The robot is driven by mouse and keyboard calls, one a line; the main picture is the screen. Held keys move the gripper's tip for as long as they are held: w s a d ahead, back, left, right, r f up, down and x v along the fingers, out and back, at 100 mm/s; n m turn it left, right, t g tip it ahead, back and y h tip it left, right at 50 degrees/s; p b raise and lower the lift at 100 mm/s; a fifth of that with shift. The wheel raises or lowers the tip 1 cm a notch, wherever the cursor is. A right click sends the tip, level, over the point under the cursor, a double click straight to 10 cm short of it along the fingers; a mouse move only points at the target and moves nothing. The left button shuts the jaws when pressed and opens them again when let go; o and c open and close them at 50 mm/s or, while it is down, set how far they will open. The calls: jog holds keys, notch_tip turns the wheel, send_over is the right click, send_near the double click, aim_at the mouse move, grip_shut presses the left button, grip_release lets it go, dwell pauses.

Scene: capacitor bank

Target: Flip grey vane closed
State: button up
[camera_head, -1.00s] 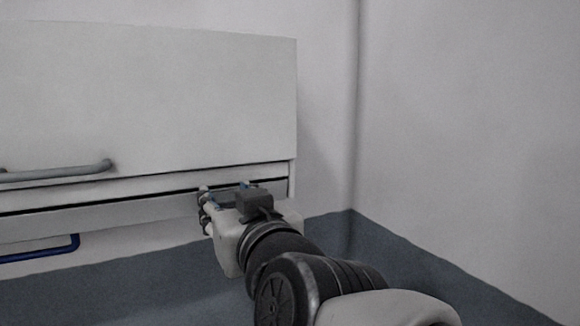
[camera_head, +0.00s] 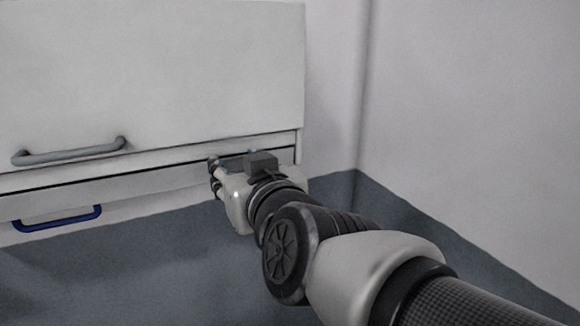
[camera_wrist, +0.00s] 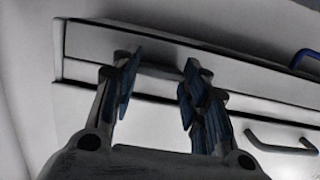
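The grey vane appears to be the wide pale grey panel (camera_head: 150,80) with a grey bar handle (camera_head: 70,152) near its lower edge. The handle also shows at the lower right in the wrist view (camera_wrist: 280,140). My gripper (camera_head: 214,174) is near the right end of the cabinet, at the narrow strip below the panel, well to the right of the handle. In the wrist view my gripper (camera_wrist: 160,85) has its two blue-padded fingers apart, with nothing held between them. Whether the fingertips touch the strip cannot be told.
A blue handle (camera_head: 57,219) hangs under the lower strip (camera_head: 100,194) at the left; it also shows at the top right in the wrist view (camera_wrist: 306,62). A wall (camera_head: 470,120) stands at the right. The dark grey floor (camera_head: 140,265) below is clear.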

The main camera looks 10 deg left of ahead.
jog(key=o, duration=0.4)
jog(key=shift+o, duration=0.2)
jog(key=shift+f+b, duration=0.15)
jog(key=shift+b, duration=0.35)
jog(key=f+t+b, duration=0.1)
jog(key=b, duration=0.5)
jog(key=shift+s+y, duration=0.15)
jog(key=shift+y, duration=0.25)
jog(key=t+b, duration=0.1)
jog(key=b, duration=0.2)
jog(key=shift+d+f+b, duration=0.1)
jog(key=shift+f+b, duration=0.05)
jog(key=shift+b, duration=0.25)
